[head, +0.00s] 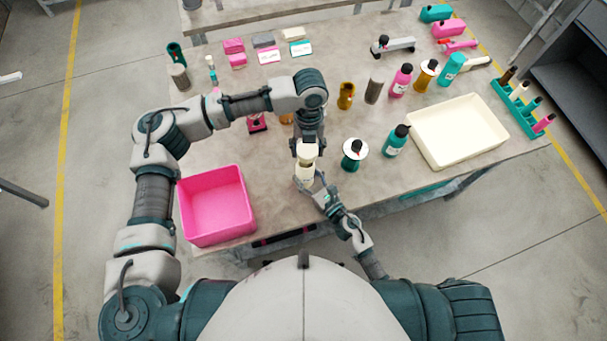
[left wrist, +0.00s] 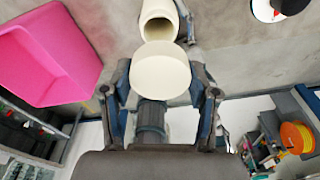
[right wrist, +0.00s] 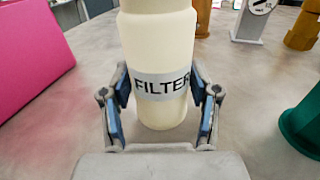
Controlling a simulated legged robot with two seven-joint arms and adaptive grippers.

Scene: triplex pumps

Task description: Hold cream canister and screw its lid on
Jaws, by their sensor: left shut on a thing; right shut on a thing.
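The cream canister (head: 304,171) stands upright near the table's front edge. It has a grey band reading FILTER in the right wrist view (right wrist: 160,50); its top is cut off there. My right gripper (head: 317,187) is shut around the canister's body, with a finger on each side in the right wrist view (right wrist: 160,100). The round cream lid (left wrist: 160,75) is between the fingers of my left gripper (left wrist: 160,90), which is shut on it. In the left wrist view the canister's open mouth (left wrist: 158,28) shows beyond the lid, which looks apart from it.
A pink bin (head: 217,241) stands left of the canister and a cream tray (head: 421,140) to the right. A white-disc item (head: 353,153) and a teal bottle (head: 396,141) stand close on the right. More bottles and boxes fill the back.

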